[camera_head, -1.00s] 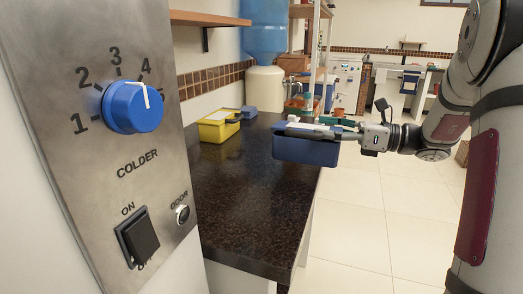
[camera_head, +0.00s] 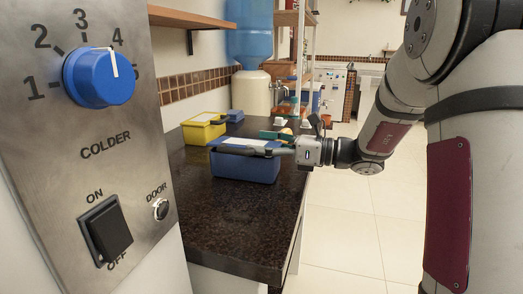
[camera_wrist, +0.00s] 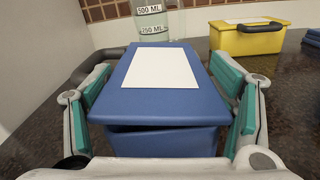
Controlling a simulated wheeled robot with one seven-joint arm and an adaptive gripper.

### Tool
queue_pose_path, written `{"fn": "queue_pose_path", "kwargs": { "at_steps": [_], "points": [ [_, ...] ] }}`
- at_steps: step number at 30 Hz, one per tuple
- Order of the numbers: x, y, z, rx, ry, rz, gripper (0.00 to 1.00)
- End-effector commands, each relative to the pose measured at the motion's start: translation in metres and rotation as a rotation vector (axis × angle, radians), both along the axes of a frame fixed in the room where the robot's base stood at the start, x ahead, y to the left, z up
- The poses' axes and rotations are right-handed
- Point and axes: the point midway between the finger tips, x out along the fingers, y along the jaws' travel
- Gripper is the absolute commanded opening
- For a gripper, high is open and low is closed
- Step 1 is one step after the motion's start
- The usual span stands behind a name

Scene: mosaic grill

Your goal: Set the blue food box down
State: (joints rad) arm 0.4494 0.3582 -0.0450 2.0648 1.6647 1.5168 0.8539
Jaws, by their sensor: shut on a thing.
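The blue food box (camera_head: 245,167) has a white label on its lid. In the head view it is over the dark countertop (camera_head: 200,215), close to its surface; I cannot tell whether it touches. My gripper (camera_head: 283,143) reaches it from the right and is shut on it. In the wrist view the blue food box (camera_wrist: 160,92) fills the middle, upright, with green-padded fingers of my gripper (camera_wrist: 165,110) on both sides. A dark gap shows under the front edge of its lid.
A yellow box (camera_head: 203,128) stands behind on the counter, with a small blue box (camera_head: 234,115) beside it. A water dispenser (camera_head: 252,92) stands at the back. A steel control panel (camera_head: 95,150) is close on the left. The counter's front part is bare.

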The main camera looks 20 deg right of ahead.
Motion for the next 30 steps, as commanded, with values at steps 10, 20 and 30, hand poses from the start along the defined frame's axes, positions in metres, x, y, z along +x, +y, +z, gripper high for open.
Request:
{"fn": "queue_pose_path", "kwargs": {
  "at_steps": [10, 20, 30],
  "points": [
    [0.000, 0.000, -0.002, 0.000, -0.004, 0.000, 0.17],
    [0.000, 0.000, -0.004, 0.000, -0.002, 0.000, 0.98],
    [-0.005, -0.010, 0.000, -0.002, -0.001, -0.005, 0.98]
  ]
}}
